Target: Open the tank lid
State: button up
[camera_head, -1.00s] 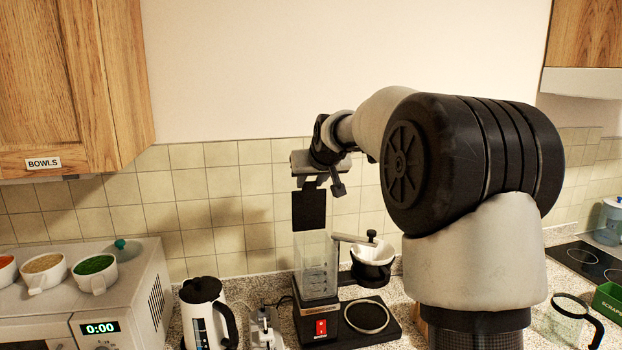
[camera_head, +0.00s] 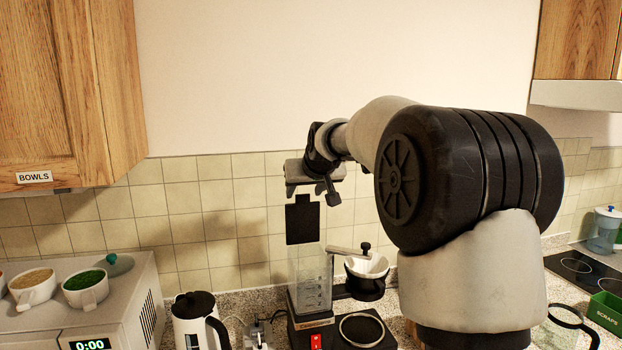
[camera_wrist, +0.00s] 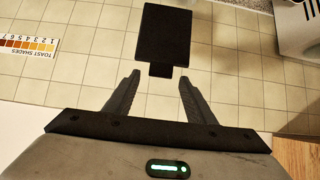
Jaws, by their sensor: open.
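The tank (camera_head: 311,275) is a clear upright container on the coffee maker. Its black lid (camera_head: 303,220) stands upright above the tank's rim, with a small tab at its top edge. In the wrist view the lid (camera_wrist: 163,38) shows as a dark flat panel, its tab pointing toward my gripper. My gripper (camera_head: 306,191) is just above the lid in the head view. In the wrist view my gripper (camera_wrist: 159,80) has its two fingers spread with nothing between them, and the tab lies just beyond the fingertips.
The coffee maker's filter holder (camera_head: 366,275) is right of the tank, above a round plate (camera_head: 361,330). A white kettle (camera_head: 199,325) stands to the left. A microwave (camera_head: 125,310) with bowls on top is farther left. A cabinet (camera_head: 70,90) hangs at upper left.

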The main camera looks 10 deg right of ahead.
jog(key=b+v, duration=0.2)
jog(key=v, duration=1.4)
jog(key=shift+s+r, duration=0.15)
jog(key=shift+s, duration=0.05)
jog(key=shift+a, duration=0.1)
